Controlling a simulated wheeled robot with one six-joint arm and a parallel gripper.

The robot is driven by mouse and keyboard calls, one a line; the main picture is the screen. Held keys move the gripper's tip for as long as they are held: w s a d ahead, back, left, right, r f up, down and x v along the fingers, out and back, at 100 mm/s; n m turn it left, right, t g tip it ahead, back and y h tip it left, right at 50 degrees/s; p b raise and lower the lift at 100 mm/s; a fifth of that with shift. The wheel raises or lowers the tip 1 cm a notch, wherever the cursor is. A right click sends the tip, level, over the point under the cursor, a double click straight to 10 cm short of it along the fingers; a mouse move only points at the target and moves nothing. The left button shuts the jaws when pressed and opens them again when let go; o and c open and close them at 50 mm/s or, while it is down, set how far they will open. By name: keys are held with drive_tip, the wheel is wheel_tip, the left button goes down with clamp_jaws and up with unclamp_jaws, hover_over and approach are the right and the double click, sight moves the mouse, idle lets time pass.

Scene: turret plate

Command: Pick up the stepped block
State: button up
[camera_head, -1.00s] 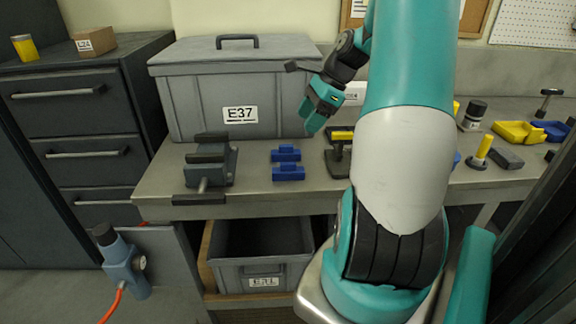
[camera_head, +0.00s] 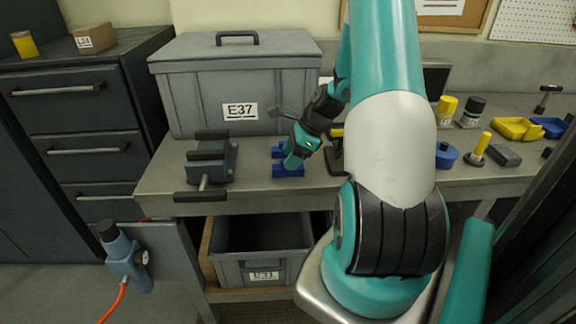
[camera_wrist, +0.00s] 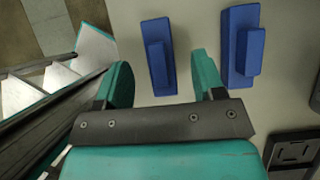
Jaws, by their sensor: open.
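Two blue stepped blocks lie on the bench, each a flat bar with a smaller raised bar on one side. The nearer stepped block (camera_head: 288,171) is partly hidden by my gripper (camera_head: 293,160) in the head view. The farther stepped block (camera_head: 279,152) is just behind it. In the wrist view, one stepped block (camera_wrist: 159,58) is just beyond the fingertips, roughly in line with the gap of my gripper (camera_wrist: 161,78). The other block (camera_wrist: 242,46) is to the right, outside the right finger. My gripper is open and empty. I cannot tell its height above the bench.
A grey vise (camera_head: 212,163) stands left of the blocks. A large grey lidded bin marked E37 (camera_head: 190,100) is behind. A dark part (camera_head: 334,160) is close to the right of my gripper. An open grey bin (camera_head: 262,254) sits below the bench's front edge.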

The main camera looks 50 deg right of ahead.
drive_tip(key=shift+p+x, duration=0.3)
drive_tip(key=shift+x, duration=1.55)
drive_tip(key=c, duration=1)
drive_tip(key=shift+r, duration=0.15)
